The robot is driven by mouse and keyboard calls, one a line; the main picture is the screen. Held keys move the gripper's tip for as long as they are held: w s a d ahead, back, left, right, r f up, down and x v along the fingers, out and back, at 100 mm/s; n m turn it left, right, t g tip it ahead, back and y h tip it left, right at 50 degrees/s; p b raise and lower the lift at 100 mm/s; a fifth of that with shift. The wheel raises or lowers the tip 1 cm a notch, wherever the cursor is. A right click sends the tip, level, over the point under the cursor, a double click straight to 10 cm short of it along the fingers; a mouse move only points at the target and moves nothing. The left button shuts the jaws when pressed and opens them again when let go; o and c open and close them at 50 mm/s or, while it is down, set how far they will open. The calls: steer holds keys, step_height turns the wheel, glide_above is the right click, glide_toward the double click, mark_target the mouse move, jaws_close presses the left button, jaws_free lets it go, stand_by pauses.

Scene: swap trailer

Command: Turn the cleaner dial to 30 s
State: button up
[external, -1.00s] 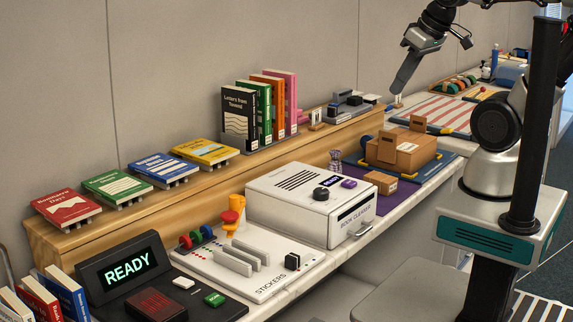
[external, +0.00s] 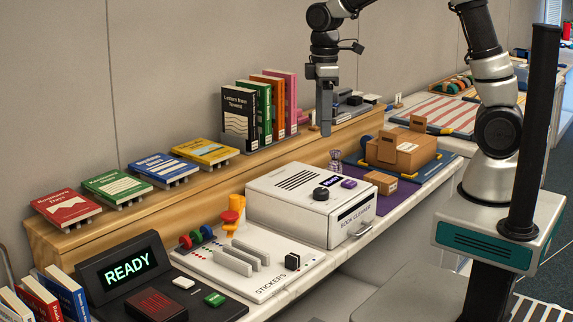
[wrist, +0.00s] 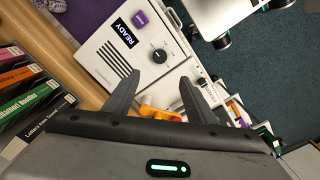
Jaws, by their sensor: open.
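The white book cleaner (external: 300,206) stands on the counter at the middle of the external view. Its black dial (external: 320,193) is on the top face, beside a small display and a purple button (external: 348,183). In the wrist view the dial (wrist: 159,56) shows beyond the fingertips, and the display (wrist: 125,33) reads READY. The dial's setting is too small to read. My gripper (external: 326,132) points down above and behind the cleaner, near the wooden ledge. In the wrist view my gripper (wrist: 160,78) has its two fingers apart with nothing between them.
Upright books (external: 262,112) stand on the wooden ledge (external: 215,175) left of my gripper. The sticker station (external: 255,262) with an orange post adjoins the cleaner on the left. Cardboard boxes (external: 400,148) sit on the right. The space above the cleaner is clear.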

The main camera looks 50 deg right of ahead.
mark_target(321, 190)
step_height(321, 190, down, 18)
steer(key=shift+r, duration=0.25)
stand_by(0.3)
steer(key=c, duration=1)
steer(key=shift+c, duration=0.2)
